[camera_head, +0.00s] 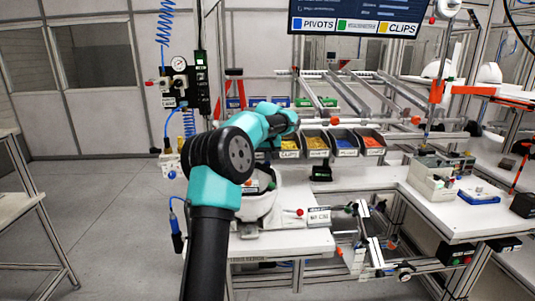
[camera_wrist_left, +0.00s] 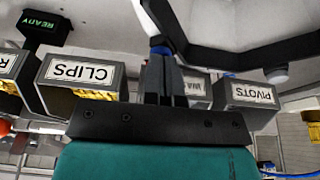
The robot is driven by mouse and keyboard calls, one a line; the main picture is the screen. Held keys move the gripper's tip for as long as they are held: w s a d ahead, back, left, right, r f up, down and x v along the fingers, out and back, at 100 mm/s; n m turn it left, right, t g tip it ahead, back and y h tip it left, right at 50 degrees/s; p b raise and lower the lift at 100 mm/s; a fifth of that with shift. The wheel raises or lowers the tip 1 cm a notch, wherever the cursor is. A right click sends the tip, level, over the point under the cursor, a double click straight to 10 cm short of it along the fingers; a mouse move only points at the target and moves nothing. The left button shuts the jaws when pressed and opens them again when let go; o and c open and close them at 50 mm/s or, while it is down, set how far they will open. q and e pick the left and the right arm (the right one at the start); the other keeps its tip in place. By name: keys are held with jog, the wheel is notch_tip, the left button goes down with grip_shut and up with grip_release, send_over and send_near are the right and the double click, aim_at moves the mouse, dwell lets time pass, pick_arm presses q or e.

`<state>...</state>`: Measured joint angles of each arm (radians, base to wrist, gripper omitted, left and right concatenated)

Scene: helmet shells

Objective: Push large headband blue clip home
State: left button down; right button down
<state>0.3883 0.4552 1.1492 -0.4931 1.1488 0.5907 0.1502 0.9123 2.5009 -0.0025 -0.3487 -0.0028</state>
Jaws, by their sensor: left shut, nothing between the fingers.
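My left gripper (camera_wrist_left: 166,62) is shut with nothing between its fingers, seen in the wrist view. Its tips are at a small blue piece (camera_wrist_left: 161,45), which looks like the blue clip, by the end of a black curved band (camera_wrist_left: 235,52). The tips look close to or touching it; I cannot tell which, nor how far in the clip sits. A pale round knob (camera_wrist_left: 277,74) shows on the band. In the head view a white helmet shell (camera_head: 262,206) is partly behind my left arm, which hides the gripper and clip. My right gripper is not in view.
Behind the shell stand bins of yellow clips (camera_head: 316,143), blue parts (camera_head: 344,142) and red parts (camera_head: 371,141). A small black box (camera_head: 321,173) is in front of them. The white bench (camera_head: 285,243) has bare room at its front. A fixture (camera_head: 362,238) stands right.

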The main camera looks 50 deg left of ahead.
pick_arm(q)
jog(key=shift+d+f, duration=0.1)
jog(key=shift+f, duration=0.65)
jog(key=shift+r, duration=0.4)
jog(key=w+a+v, duration=0.1)
jog(key=v, duration=1.3)
jog(key=shift+r, duration=0.45)
jog(key=shift+s+a, duration=0.1)
jog(key=shift+a, duration=0.05)
